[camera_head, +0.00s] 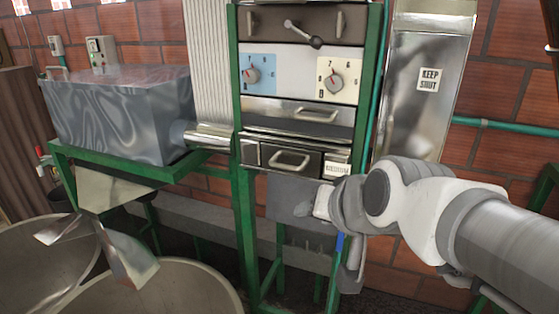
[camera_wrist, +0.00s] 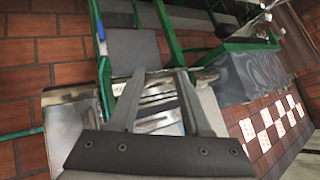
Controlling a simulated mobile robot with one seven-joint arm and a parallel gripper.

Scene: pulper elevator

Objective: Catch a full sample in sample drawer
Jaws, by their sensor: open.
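Two drawer fronts with bar handles sit in the green-framed machine in the head view. The upper drawer (camera_head: 297,113) is wide and pale metal. The lower drawer (camera_head: 290,160) is darker and looks closed, with a small label (camera_head: 337,170) at its right that I cannot read surely. No label clearly marks either as the sample drawer. My gripper (camera_head: 303,209) is below and right of the lower drawer, apart from its handle. In the wrist view my gripper (camera_wrist: 157,80) is open with nothing between its fingers; the metal machine front (camera_wrist: 160,108) shows tilted behind them.
Two dials (camera_head: 252,75) (camera_head: 332,80) and a lever (camera_head: 303,34) are above the drawers. A "KEEP SHUT" metal panel (camera_head: 410,110) stands right. A metal tank (camera_head: 120,115), a spout (camera_head: 130,255) and round basins (camera_head: 165,292) are left. Green frame legs (camera_head: 245,235) stand below.

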